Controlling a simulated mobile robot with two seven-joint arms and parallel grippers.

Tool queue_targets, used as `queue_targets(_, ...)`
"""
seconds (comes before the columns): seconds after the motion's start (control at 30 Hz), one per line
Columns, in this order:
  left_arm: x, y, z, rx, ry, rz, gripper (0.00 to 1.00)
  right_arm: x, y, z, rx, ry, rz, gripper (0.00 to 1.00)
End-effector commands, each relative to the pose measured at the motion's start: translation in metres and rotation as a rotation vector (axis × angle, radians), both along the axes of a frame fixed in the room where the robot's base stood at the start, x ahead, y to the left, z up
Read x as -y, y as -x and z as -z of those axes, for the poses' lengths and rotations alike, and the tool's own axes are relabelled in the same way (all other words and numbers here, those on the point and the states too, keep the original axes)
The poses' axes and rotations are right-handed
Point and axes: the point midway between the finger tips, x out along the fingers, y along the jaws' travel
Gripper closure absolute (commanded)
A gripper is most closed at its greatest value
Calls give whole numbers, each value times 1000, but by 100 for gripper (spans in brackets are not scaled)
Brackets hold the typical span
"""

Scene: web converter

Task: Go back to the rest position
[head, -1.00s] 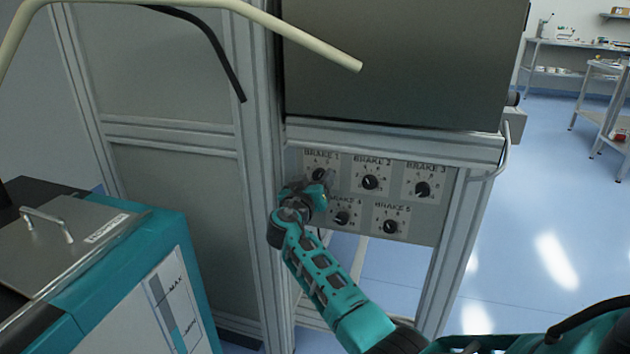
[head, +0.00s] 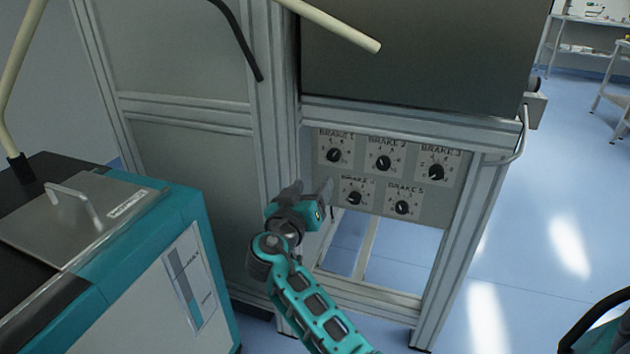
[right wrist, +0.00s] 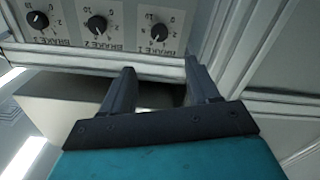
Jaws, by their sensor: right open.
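My right gripper (head: 311,194) is in front of the machine frame, left of the lower brake knobs and apart from the panel. In the right wrist view its two fingers (right wrist: 162,92) are spread with nothing between them. The grey brake panel (head: 323,178) carries several black knobs, among them the BRAKE 1 knob (head: 334,155), the BRAKE 2 knob (head: 383,162) and the BRAKE 3 knob (head: 436,172). The right wrist view shows the upper row upside down, with the BRAKE 1 knob (right wrist: 159,32) nearest the fingers. My left gripper is not in view.
A teal and grey box unit (head: 150,270) with a metal lid handle stands at the left. A cream bent tube (head: 335,25) crosses above. The aluminium frame post (head: 460,260) bounds the panel's right. Blue floor (head: 530,250) is open at right.

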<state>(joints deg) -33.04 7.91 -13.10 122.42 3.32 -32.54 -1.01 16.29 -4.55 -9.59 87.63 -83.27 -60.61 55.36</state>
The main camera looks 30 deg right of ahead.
Motion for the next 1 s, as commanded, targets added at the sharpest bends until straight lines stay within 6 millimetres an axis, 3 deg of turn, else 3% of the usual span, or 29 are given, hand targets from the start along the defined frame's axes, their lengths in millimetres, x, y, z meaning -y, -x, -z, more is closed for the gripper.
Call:
queue_targets(0.53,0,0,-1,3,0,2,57,0,2,7,-18,-7,-11,40)
queue_targets(0.67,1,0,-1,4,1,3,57,-5,15,42,-116,-56,-87,40)
queue_targets(0.77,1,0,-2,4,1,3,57,-17,37,85,-237,-122,-205,40)
queue_targets(0.9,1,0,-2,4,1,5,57,-47,79,137,-387,-227,-418,40)
queue_targets(1.0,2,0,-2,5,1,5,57,-73,114,161,-457,-300,-576,40)
